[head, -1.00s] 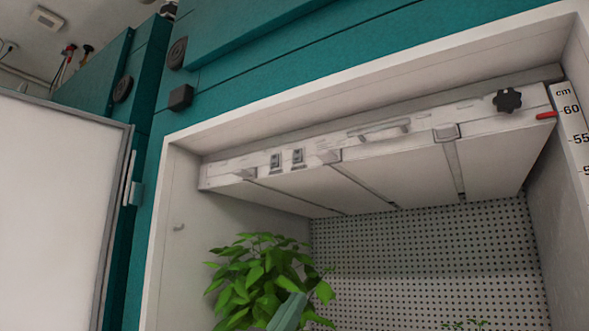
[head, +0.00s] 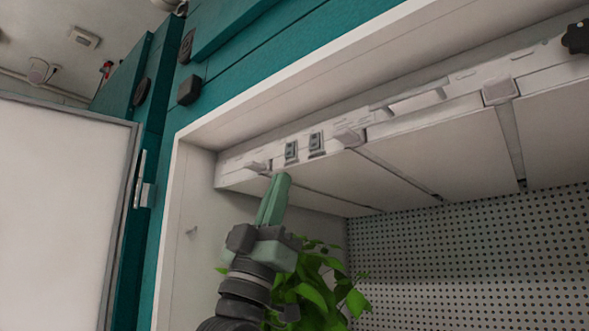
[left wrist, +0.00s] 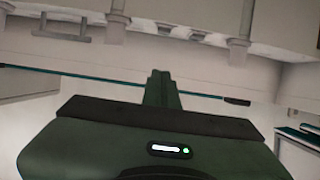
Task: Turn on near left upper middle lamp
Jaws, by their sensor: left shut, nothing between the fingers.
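The white lamp panel (head: 440,140) hangs under the roof of the open chamber. Its front edge carries two small dark rocker switches side by side, the left switch (head: 291,152) and the right switch (head: 316,144). My left gripper (head: 280,178), with green fingers, is shut and empty. It points up, and its tips appear just below and left of the left switch; I cannot tell whether they touch the panel. In the left wrist view the shut fingers (left wrist: 161,80) point towards the blurred panel. My right gripper is not in view.
A leafy plant (head: 320,285) stands in the chamber behind my left arm. A grey handle (head: 415,95) and brackets stick out from the panel front. A black knob (head: 576,38) is at the right. The open white door (head: 60,200) stands at the left.

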